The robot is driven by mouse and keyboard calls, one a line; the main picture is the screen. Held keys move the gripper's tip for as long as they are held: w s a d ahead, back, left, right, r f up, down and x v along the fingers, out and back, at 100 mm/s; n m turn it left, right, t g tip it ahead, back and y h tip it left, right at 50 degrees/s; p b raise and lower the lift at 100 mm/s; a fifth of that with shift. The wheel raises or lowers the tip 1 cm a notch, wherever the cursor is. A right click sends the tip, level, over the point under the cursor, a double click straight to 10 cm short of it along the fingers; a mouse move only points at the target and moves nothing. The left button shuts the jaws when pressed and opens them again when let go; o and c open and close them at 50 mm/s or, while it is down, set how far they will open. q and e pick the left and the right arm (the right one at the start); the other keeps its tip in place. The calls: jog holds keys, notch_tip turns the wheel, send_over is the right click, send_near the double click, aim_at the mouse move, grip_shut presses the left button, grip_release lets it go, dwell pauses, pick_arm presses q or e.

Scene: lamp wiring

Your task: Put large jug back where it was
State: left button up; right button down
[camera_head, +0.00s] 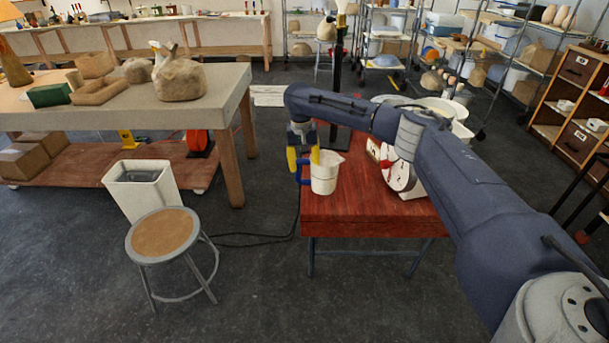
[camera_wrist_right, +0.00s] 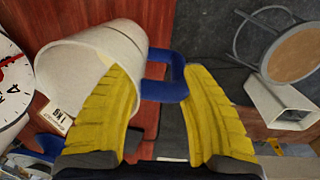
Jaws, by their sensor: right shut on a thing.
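The large jug (camera_head: 324,178) is white with a spout and a blue handle (camera_wrist_right: 165,88). It is at the left side of the red table (camera_head: 372,212), and the wrist view shows its white body (camera_wrist_right: 90,68) to the left of my fingers. My right gripper (camera_head: 303,160) has its yellow fingers shut on the blue handle. The jug looks upright; I cannot tell whether its base touches the table. My left gripper is not in view.
A dial scale (camera_head: 403,180) stands on the table right of the jug. White bowls (camera_head: 437,108) are behind my right arm. A stool (camera_head: 163,235) and a bin (camera_head: 143,190) stand on the floor to the left. The table's front is clear.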

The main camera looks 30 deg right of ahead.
jog(key=shift+f, duration=2.05)
jog(key=shift+f, duration=0.1)
jog(key=c, duration=0.8)
grip_release()
jog(key=shift+o, duration=0.2)
